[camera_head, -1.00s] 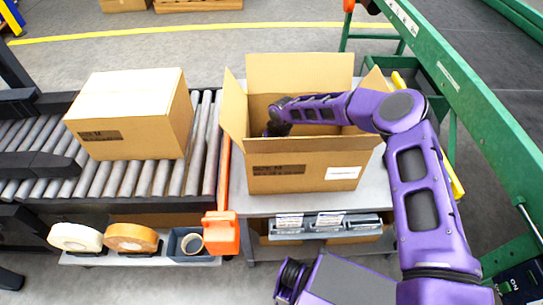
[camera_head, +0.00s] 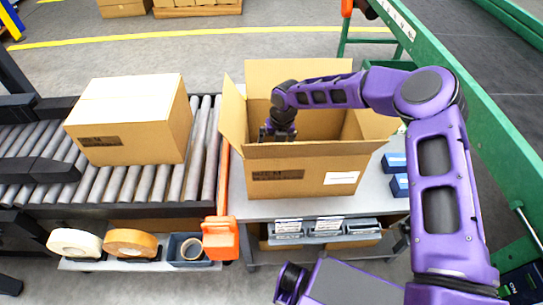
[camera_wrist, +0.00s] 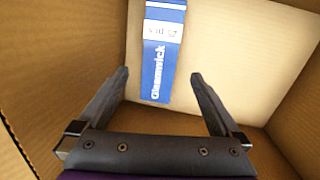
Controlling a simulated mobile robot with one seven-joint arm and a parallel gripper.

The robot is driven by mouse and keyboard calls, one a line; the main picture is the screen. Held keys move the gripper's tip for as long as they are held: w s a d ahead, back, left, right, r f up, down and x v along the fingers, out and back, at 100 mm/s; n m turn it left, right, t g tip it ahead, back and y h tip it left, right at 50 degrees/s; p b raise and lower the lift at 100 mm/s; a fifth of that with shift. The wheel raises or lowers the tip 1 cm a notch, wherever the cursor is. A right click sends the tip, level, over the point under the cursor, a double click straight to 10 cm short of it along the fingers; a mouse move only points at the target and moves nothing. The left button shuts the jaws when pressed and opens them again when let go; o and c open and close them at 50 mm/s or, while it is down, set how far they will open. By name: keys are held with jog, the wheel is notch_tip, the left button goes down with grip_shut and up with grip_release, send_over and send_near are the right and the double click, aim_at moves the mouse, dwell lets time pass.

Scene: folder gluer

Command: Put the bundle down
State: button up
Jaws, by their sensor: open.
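The bundle (camera_wrist: 163,50) is a blue and white printed pack lying on the floor of an open cardboard box, seen in the wrist view. My gripper (camera_wrist: 160,85) is open above it, its two fingers apart on either side of the bundle's near end and not closed on it. In the head view the open box (camera_head: 305,170) stands on a grey table with its flaps up. My gripper (camera_head: 277,132) is at the box's left part, its fingertips hidden behind the front wall. The bundle is hidden in the head view.
Blue packs (camera_head: 397,163) lie on the grey table (camera_head: 262,208) right of the box. A closed carton (camera_head: 130,130) sits on the roller conveyor (camera_head: 205,140) at left. A green frame (camera_head: 490,120) runs along the right.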

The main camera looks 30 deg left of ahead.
jog(key=shift+d+r, duration=0.2)
jog(key=shift+r, duration=0.85)
jog(key=shift+d+r, duration=0.15)
jog(key=shift+r, duration=0.85)
